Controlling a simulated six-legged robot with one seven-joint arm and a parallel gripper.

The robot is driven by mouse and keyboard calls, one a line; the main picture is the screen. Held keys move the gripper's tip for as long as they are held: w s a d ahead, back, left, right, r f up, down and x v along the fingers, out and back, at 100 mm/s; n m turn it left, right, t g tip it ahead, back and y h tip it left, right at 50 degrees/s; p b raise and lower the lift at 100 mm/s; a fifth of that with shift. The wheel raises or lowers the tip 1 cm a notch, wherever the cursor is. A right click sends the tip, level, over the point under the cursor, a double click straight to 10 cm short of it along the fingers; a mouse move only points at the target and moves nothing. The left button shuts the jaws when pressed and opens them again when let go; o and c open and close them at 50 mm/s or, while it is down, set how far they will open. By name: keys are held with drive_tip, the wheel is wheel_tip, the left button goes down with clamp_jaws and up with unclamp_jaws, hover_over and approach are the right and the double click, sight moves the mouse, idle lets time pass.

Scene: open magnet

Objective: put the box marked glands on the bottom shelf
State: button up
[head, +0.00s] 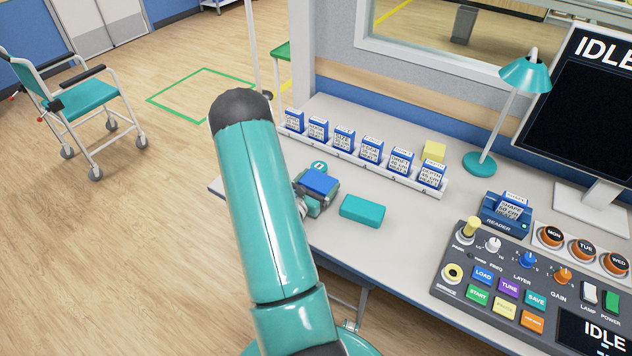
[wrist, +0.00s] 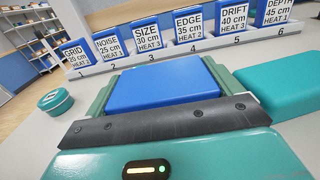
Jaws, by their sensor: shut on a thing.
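My gripper (head: 314,200) is low over the desk and shut on a blue block (head: 320,182). In the wrist view the blue block (wrist: 168,82) lies between the jaws, its plain top facing the camera. I see no lettering on it, and its lower part is hidden by the gripper. I cannot tell whether it touches the desk. No box with a readable "glands" mark shows in either view. A shelf unit (wrist: 30,52) with several small items stands far off at the upper left of the wrist view; its bottom shelf is not clear.
A white rack (head: 375,168) of labelled blue cards stands behind my gripper. A teal block (head: 362,210) lies right of it, a round teal tin (wrist: 54,100) left. The reader (head: 505,212), control panel (head: 480,270) and lamp (head: 480,163) are further right. A wheelchair (head: 85,95) stands on open floor.

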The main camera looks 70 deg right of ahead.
drive_tip(key=shift+s+d, duration=0.1)
drive_tip(key=shift+s, duration=0.05)
drive_tip(key=shift+f, duration=0.15)
drive_tip(key=o, duration=0.9)
drive_tip(key=a, duration=0.4)
drive_tip(key=w+a, duration=0.1)
drive_tip(key=a, duration=0.7)
drive_tip(key=shift+w, duration=0.4)
drive_tip(key=shift+r, duration=0.25)
